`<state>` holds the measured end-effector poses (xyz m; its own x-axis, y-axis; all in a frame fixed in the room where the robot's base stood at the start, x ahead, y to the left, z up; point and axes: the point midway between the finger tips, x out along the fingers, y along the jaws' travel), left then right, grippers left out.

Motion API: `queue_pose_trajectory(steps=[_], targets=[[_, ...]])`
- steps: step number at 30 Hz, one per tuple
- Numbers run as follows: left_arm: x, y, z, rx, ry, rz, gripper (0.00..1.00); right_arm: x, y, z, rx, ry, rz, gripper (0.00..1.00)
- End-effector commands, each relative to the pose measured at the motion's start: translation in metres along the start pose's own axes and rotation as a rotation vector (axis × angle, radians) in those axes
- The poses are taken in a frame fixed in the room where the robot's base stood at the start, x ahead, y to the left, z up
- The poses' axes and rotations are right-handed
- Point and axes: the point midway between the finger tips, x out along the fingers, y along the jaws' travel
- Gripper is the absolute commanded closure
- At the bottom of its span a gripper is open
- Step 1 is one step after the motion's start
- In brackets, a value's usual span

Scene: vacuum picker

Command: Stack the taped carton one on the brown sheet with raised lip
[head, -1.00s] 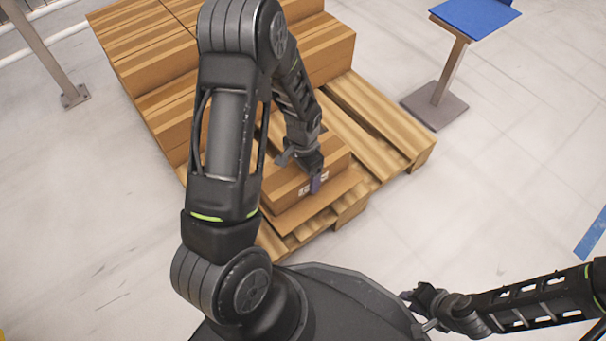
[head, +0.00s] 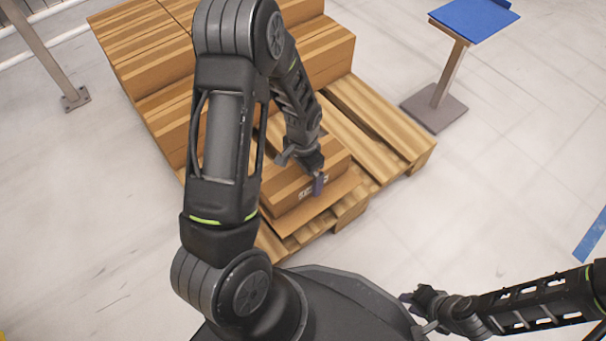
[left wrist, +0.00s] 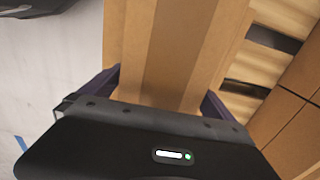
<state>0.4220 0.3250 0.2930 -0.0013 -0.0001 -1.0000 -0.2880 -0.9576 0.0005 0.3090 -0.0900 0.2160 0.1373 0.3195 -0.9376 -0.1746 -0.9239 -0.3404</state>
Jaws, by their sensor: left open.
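The taped carton (head: 290,196), brown with a tape stripe and a white label on its side, lies on the brown sheet (head: 327,203) at the pallet's near corner. The sheet sticks out past the carton's front; its raised lip is hard to make out. My left gripper (head: 302,172) is at the carton, one purple finger beside the label. In the left wrist view the carton (left wrist: 180,45) lies between the fingers of the left gripper (left wrist: 158,98), which is open. The fingertips are partly hidden. My right gripper (head: 414,311) is open and empty, low at the right, away from the pallet.
Several stacked cartons (head: 155,60) fill the rear and left of the wooden pallet (head: 385,125). Bare slats lie to the right of the carton. A blue-topped stand (head: 473,18) stands right of the pallet. The floor between the stand and my right arm is clear.

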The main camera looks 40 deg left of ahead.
Motion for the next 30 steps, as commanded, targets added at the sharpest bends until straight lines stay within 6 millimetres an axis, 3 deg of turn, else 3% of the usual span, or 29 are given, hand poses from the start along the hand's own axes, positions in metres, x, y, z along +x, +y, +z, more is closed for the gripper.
queue_pose_trajectory(steps=[9, 15, 30], targets=[[-0.069, -0.001, -0.001, 0.0, 0.005, -0.002, 0.0, -0.033, -0.01, 0.002, -0.002, -0.013, 0.0, 0.74], [-0.1, 0.0, -0.001, 0.0, 0.003, -0.001, 0.0, -0.044, -0.013, 0.003, -0.002, -0.021, 0.0, 0.74], [-0.107, 0.0, 0.0, 0.0, 0.0, 0.0, 0.0, -0.046, -0.014, 0.004, -0.002, -0.024, 0.0, 0.74]])
